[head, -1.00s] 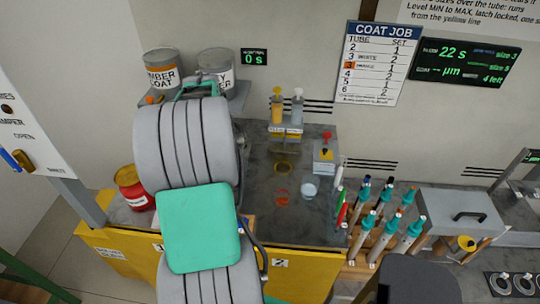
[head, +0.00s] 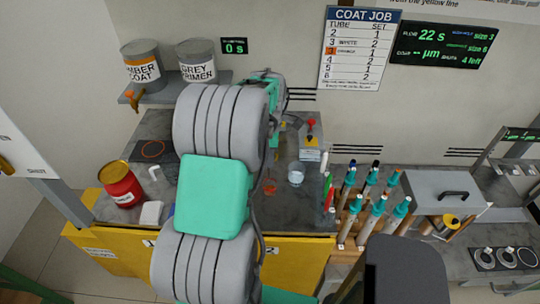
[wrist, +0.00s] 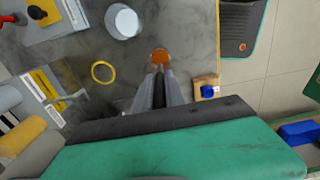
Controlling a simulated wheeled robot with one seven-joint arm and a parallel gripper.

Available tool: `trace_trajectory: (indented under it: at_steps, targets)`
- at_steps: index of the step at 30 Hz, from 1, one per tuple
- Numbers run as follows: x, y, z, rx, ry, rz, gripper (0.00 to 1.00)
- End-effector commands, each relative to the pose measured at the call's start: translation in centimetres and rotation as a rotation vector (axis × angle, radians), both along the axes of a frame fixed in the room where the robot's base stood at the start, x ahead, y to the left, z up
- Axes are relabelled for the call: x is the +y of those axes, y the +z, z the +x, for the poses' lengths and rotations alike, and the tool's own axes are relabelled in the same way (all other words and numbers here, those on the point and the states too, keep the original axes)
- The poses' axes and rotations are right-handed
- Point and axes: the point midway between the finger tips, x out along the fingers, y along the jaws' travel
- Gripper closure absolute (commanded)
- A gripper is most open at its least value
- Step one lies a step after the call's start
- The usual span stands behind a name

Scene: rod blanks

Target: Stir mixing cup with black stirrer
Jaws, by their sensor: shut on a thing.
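In the wrist view my gripper (wrist: 158,98) points down at the grey bench, its fingers closed on a thin dark thing, apparently the black stirrer (wrist: 159,84), seen nearly end-on. Just past the fingertips is a round orange patch (wrist: 160,56), apparently the orange contents of the mixing cup; I cannot tell whether the stirrer's tip is inside it. The orange also shows in the head view (head: 270,185), right of my arm. A pale cup (wrist: 122,20) stands beyond it, and also shows in the head view (head: 296,174). My arm hides the fingers in the head view.
A yellow ring (wrist: 103,72) marks the bench left of the fingers. A red can (head: 120,185) stands at left, and paint tins (head: 197,62) sit on a shelf behind.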

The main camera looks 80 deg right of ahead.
Motion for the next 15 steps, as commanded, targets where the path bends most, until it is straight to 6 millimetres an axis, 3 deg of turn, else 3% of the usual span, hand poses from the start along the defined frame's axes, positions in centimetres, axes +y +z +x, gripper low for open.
trace_trajectory:
  at_steps: [15]
  targets:
    - [0.0,-5.2,0.1,0.0,0.0,0.0,1.0]
